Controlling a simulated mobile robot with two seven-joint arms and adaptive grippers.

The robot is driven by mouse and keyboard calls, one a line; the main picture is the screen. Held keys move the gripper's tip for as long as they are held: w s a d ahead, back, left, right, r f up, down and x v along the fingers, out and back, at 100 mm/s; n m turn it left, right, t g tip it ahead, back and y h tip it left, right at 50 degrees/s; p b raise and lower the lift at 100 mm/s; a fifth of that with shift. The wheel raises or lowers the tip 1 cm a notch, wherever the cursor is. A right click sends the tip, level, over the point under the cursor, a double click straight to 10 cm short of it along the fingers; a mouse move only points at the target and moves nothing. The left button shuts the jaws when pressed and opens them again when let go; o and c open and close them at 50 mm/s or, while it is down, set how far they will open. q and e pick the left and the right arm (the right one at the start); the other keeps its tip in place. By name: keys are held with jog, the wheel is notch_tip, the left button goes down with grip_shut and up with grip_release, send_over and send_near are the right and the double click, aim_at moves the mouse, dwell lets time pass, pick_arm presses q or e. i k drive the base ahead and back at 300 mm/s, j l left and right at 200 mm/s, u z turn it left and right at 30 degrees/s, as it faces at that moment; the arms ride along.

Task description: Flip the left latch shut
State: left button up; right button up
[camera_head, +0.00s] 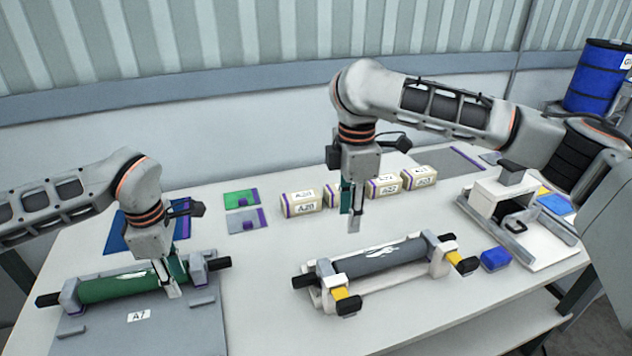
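A grey roll (380,258) with a white mark lies in a pale stand (375,292) at the middle front, its black shaft ends showing. The left latch (345,302), yellow with black ends, sticks out toward the front at the stand's left end. A similar right latch (461,262) is at its right end. My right gripper (352,238) hangs pointing down above and behind the roll, apart from both latches. My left gripper (174,286) points down at the right part of a green roll (118,287); contact is unclear. Finger gaps on both grippers are hard to make out.
The green roll rests on a grey plate (150,335) labelled A7. Labelled cream boxes (301,204) stand in a row behind. Green (240,198) and grey cards lie at back left. A blue block (495,259) and a white fixture (530,235) are at right. The front middle table is clear.

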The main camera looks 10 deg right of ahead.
aim_at(346, 305)
jog(key=k, duration=1.5)
